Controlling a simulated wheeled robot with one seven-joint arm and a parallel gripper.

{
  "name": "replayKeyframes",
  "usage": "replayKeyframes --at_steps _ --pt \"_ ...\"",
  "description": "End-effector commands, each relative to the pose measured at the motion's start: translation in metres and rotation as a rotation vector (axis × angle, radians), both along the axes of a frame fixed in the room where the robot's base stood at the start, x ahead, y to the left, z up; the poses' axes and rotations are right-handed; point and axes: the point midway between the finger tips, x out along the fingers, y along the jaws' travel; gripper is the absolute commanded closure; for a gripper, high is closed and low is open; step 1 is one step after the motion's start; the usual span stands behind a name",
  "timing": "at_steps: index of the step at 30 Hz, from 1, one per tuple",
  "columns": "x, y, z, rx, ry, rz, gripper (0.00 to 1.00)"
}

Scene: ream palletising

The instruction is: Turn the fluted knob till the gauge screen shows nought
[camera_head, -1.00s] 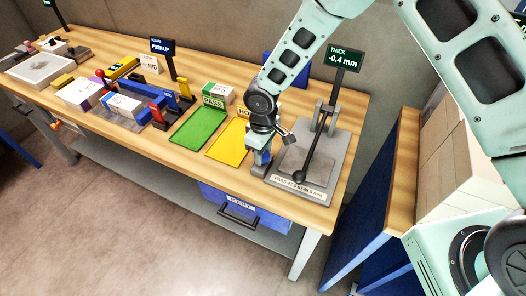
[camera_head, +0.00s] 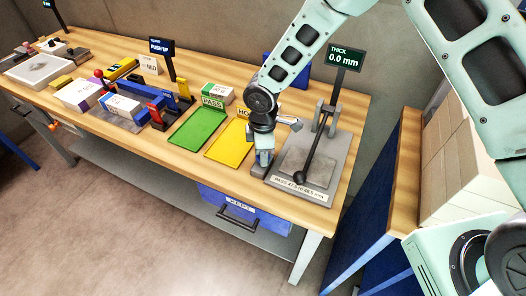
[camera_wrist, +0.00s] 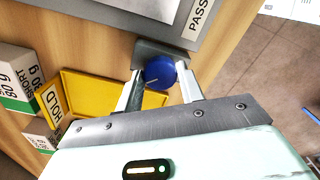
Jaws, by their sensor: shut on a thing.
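The gauge screen (camera_head: 345,58) stands on a post at the back right of the bench and reads THICK 0.0 mm. Below it is the grey thickness gauge plate (camera_head: 318,182) with a dark lever across it. The blue knob (camera_wrist: 159,73) sits on a dark grey block at the plate's edge, with a pale line on its face. My gripper (camera_wrist: 161,90) has one finger on each side of the knob and is shut on it. In the head view my gripper (camera_head: 263,160) is at the plate's left side and hides most of the knob.
A yellow HOLD tray (camera_head: 229,142) lies just left of my gripper, with a green PASS tray (camera_head: 196,131) beyond it. A blue KEPT drawer (camera_head: 243,213) is under the bench edge. Stacked cartons (camera_head: 470,160) stand at the right.

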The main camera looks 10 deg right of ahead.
Motion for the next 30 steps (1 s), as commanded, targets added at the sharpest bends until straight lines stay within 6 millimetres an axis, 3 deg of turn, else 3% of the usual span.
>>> replayKeyframes --at_steps 14,15,16,26,30 --pt "0.001 0.000 0.001 0.000 -0.002 0.013 0.85" --pt "0.001 0.000 0.001 0.000 -0.002 0.013 0.51" --pt "0.001 0.000 0.001 0.000 -0.002 0.013 0.43" --pt "0.001 0.000 0.002 0.000 -0.001 0.012 0.41" --pt "0.002 0.000 0.014 0.002 -0.005 0.012 0.41"
